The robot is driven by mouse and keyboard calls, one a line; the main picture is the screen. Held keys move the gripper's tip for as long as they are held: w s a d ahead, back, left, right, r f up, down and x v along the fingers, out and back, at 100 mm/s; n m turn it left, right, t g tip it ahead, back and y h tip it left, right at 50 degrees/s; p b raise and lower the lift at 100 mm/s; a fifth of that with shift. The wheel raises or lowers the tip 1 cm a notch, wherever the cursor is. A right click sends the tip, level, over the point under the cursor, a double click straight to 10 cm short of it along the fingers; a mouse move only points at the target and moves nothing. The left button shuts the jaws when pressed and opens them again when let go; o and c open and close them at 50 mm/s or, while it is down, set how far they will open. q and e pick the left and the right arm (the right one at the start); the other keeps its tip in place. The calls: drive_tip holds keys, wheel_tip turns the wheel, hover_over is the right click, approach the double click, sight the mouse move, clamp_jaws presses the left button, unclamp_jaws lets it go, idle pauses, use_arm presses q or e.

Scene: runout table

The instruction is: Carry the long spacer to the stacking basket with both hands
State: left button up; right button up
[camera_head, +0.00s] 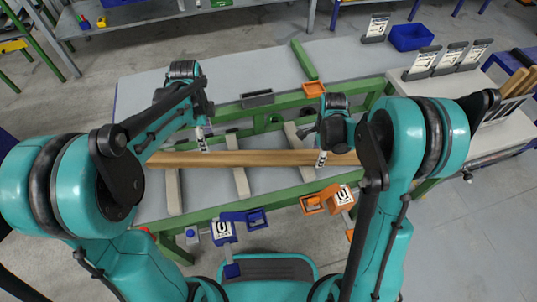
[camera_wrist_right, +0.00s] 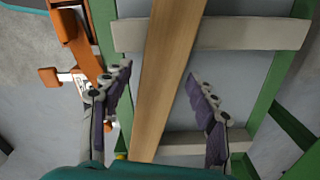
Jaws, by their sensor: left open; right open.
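The long spacer, a brown wooden beam (camera_head: 250,158), lies across light grey crossbars between green rails in the head view. My left gripper (camera_head: 203,142) is open at the beam's left part. My right gripper (camera_head: 321,158) is open at its right part. In the right wrist view the beam (camera_wrist_right: 165,60) runs between the spread fingers of my right gripper (camera_wrist_right: 158,76), with gaps on both sides. The beam's right end is hidden behind my right arm. A stand with wooden pieces (camera_head: 517,82) is at the right edge; I cannot tell whether it is the stacking basket.
Green rails (camera_head: 270,104) border the beam. A dark grey bin (camera_head: 257,98) and an orange bin (camera_head: 314,89) sit along the far rail. A green bar (camera_head: 304,60) and blue bin (camera_head: 410,37) are farther back.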

wheel_tip(320, 180, up, 11)
idle(0.3)
idle(0.5)
